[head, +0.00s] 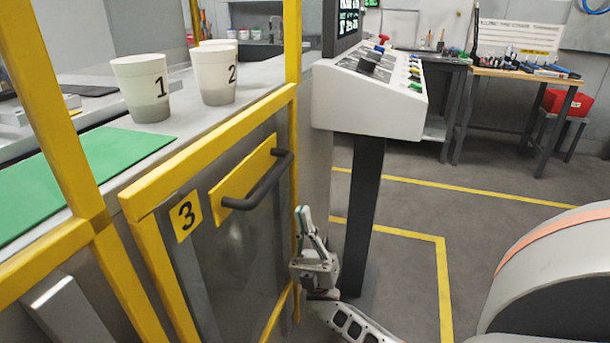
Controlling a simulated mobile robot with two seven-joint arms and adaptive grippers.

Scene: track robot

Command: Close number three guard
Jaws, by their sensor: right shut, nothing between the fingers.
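The number three guard (228,238) is a panel in a yellow frame at centre left. It bears a yellow "3" label (186,215) and a dark bar handle (262,186) on a yellow plate. I cannot tell whether its edges sit flush with the surrounding yellow frame (72,150). My right gripper (306,217) is shut and empty, fingers pointing up. It shows just right of the guard's right edge and lower than the handle; contact with the guard cannot be told. My left gripper is out of view.
Cups marked 1 (143,88) and 2 (217,75) stand on the counter behind the guard, with a green mat (85,180) at left. A control console (375,95) on a dark post (361,205) stands close behind my gripper. Floor right of it is open.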

